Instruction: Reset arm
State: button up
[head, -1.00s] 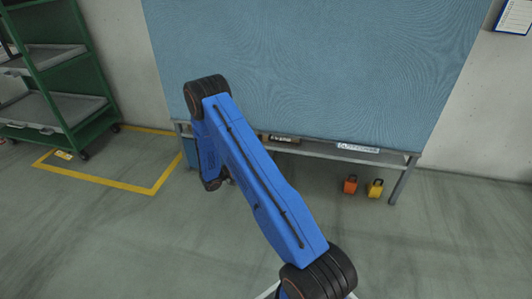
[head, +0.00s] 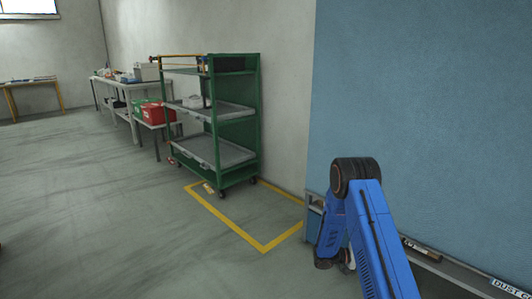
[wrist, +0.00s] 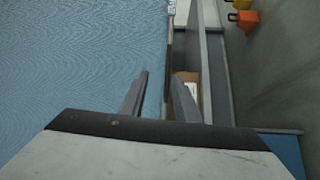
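My gripper (wrist: 160,92) shows in the wrist view with its two grey fingers apart and nothing between them. The fingers are over the lower edge of the blue board (wrist: 75,60), near its grey ledge (wrist: 215,75). I cannot tell whether they touch either one. In the head view my blue arm is bent in front of the board (head: 430,120) at the lower right. The gripper itself is hidden or too small to make out there.
Benches (head: 120,108) with a red bin (head: 157,113) stand farther back. Orange (wrist: 243,19) and yellow padlock-like items lie beyond the ledge.

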jog(key=s+a+r+m+g+y, duration=0.1)
jog(key=s+a+r+y, duration=0.25)
jog(key=s+r, duration=0.65)
jog(key=s+a+r+g+y, duration=0.15)
jog(key=s+r+y, duration=0.45)
jog(key=r, duration=0.6)
jog(key=s+a+r+n+t+y, duration=0.2)
jog(key=s+a+r+t+y, duration=0.2)
jog(key=s+a, duration=0.5)
jog(key=s+a+r+n+t+y, duration=0.2)
jog(key=s+a+r+t+y, duration=0.3)
jog(key=s+a, duration=0.5)
jog(key=shift+s+a+r+t, duration=0.2)
jog(key=shift+s+t, duration=0.25)
jog(key=shift+s, duration=2.05)
